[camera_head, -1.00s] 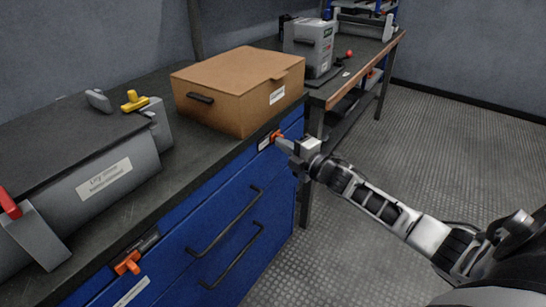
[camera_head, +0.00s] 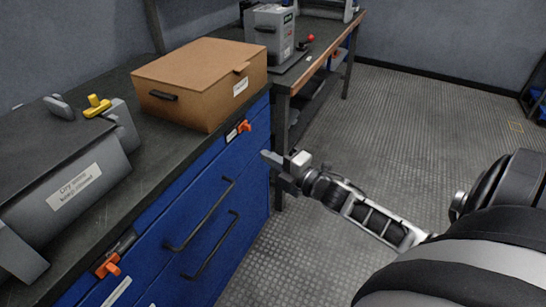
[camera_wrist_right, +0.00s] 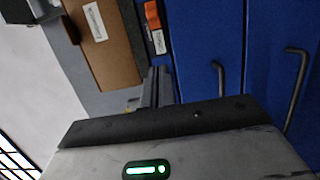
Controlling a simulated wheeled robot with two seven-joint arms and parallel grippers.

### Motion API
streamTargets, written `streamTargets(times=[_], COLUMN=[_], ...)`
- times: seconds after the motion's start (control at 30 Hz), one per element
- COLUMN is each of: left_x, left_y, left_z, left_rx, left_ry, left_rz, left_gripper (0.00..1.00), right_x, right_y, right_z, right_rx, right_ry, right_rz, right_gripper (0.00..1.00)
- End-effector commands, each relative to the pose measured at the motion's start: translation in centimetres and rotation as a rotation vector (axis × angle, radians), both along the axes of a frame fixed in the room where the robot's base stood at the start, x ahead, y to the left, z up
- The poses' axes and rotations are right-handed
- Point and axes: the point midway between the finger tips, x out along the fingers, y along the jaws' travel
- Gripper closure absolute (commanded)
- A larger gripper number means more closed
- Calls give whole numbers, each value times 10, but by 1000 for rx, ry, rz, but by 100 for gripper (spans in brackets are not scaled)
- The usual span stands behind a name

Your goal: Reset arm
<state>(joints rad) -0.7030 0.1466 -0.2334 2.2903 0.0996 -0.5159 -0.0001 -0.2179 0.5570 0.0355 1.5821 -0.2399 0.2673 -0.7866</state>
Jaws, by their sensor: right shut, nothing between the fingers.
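My right gripper (camera_head: 268,157) is shut and empty. It is in front of the blue cabinet (camera_head: 178,207), below and to the right of the far orange latch (camera_head: 244,126), and looks apart from it. In the right wrist view the closed fingers (camera_wrist_right: 158,85) point toward the blue front, with the orange latch (camera_wrist_right: 153,15) beyond them. My left gripper is not in view.
A brown box (camera_head: 205,82) sits on the dark worktop, with a grey cylinder unit (camera_head: 70,190) nearer. A second orange latch (camera_head: 108,265) and black handles (camera_head: 200,215) stick out from the cabinet. A further workbench (camera_head: 322,50) holds a grey device (camera_head: 270,33). Floor at right is free.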

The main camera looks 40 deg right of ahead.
Motion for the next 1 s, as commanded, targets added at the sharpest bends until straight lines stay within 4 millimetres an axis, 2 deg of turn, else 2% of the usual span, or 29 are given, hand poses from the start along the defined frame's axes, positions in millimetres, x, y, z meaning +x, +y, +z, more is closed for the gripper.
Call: streamTargets(times=[0.13, 0.73, 0.77, 0.87, 1.0], left_x=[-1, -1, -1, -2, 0], left_y=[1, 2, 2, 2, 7], left_z=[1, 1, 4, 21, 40], left_rx=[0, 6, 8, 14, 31], left_ry=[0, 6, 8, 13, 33], left_rz=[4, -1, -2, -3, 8], left_gripper=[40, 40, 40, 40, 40], right_x=[-7, -9, -12, -31, -82], right_y=[-1, 3, 8, 40, 111], right_z=[1, 0, 0, -2, 0], right_rx=[-1, 23, 51, 246, 705], right_ry=[-1, 11, 25, 127, 370], right_rz=[0, -1, -3, -29, -123], right_gripper=[100, 100, 100, 100, 100])
